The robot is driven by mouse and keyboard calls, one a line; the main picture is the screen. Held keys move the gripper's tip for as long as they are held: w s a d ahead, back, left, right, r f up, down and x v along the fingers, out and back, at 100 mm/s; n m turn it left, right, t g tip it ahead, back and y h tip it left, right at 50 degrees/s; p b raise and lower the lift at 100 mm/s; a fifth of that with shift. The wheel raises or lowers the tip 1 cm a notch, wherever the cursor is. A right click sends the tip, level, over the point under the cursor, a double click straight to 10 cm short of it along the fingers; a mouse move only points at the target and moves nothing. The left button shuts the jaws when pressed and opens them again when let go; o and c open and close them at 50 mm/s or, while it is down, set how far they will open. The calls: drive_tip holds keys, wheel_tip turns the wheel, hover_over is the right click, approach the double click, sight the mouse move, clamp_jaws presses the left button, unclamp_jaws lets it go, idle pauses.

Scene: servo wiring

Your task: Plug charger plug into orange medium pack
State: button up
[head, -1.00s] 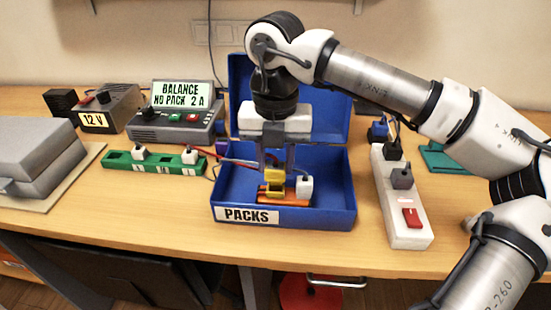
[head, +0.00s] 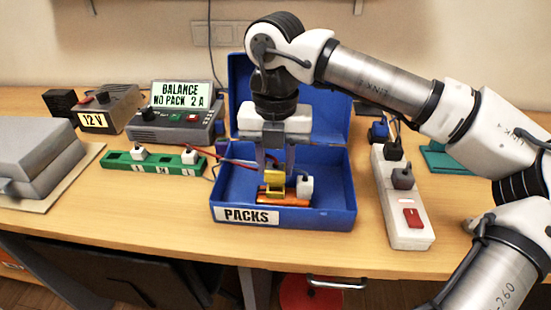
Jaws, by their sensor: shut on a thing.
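My gripper (head: 275,166) points down into the open blue box labelled PACKS (head: 326,218). It is shut on the yellow charger plug (head: 275,186). The orange medium pack (head: 283,202) lies in the box directly below the plug, near the front wall. The plug is at the left part of the pack. The meeting point of plug and pack is too small to tell whether the plug is seated. A white plug-like block (head: 304,187) stands at the pack's right end.
A red cable (head: 234,161) runs from the left to the plug. The charger (head: 178,122) displays BALANCE NO PACK 2 A. A green strip (head: 172,168) lies left of the box, and a white power strip (head: 405,234) lies to its right. The box lid stands open behind my gripper.

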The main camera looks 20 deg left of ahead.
sight(276, 167)
drive_tip(key=shift+f+b, duration=1)
drive_tip(key=shift+f, duration=0.25)
drive_tip(key=o, duration=1.1)
drive_tip(key=shift+c, duration=0.2)
wheel_tip(276, 167, up, 14)
drive_tip(key=shift+f, duration=0.1)
